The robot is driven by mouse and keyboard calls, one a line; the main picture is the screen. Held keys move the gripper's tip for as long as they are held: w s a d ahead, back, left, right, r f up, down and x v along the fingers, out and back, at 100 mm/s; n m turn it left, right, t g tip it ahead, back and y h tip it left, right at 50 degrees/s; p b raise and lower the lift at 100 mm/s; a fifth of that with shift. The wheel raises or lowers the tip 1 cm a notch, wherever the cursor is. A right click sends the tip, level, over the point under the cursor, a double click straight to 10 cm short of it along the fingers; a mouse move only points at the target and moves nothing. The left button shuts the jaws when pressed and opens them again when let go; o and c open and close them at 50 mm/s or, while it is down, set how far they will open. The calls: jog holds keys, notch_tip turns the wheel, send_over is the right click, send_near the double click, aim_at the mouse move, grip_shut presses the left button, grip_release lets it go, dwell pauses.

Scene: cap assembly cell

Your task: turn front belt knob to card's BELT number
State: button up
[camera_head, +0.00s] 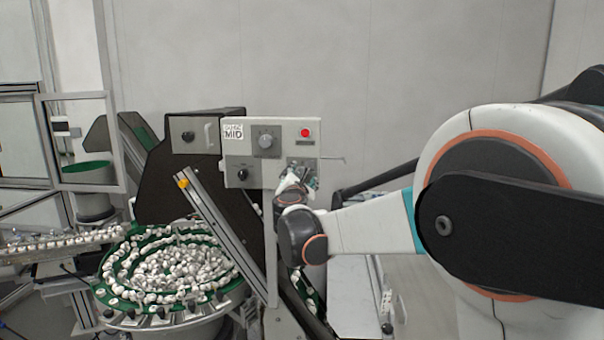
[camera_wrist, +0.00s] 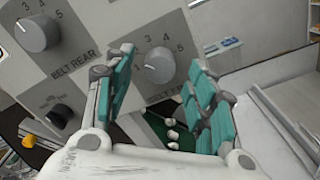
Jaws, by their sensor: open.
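The front belt knob (camera_wrist: 158,66) is a round grey dial on a dark square of the panel in the wrist view. The numbers 3, 4 and 5 show around it; a pale mark is on its left side. Its label is partly hidden by my gripper. My gripper (camera_wrist: 162,58) is open, its teal finger pads left and right of the knob in the picture; I cannot tell whether they touch it. In the head view my gripper (camera_head: 298,181) covers this knob. The card (camera_head: 232,132) reads MID; its BELT number is not legible.
The rear belt knob (camera_wrist: 38,33) and a small black knob (camera_wrist: 58,116) are close by on the panel. A red button (camera_head: 305,132) is above my gripper. A bowl (camera_head: 110,301) full of white caps and a slanted metal rail (camera_head: 226,236) stand left of my arm.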

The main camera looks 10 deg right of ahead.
jog(key=shift+w+d, duration=0.2)
jog(key=shift+w, duration=0.35)
jog(key=shift+s+r, duration=0.1)
jog(key=shift+s, duration=0.05)
jog(key=shift+c, duration=0.8)
jog(key=c, duration=0.9)
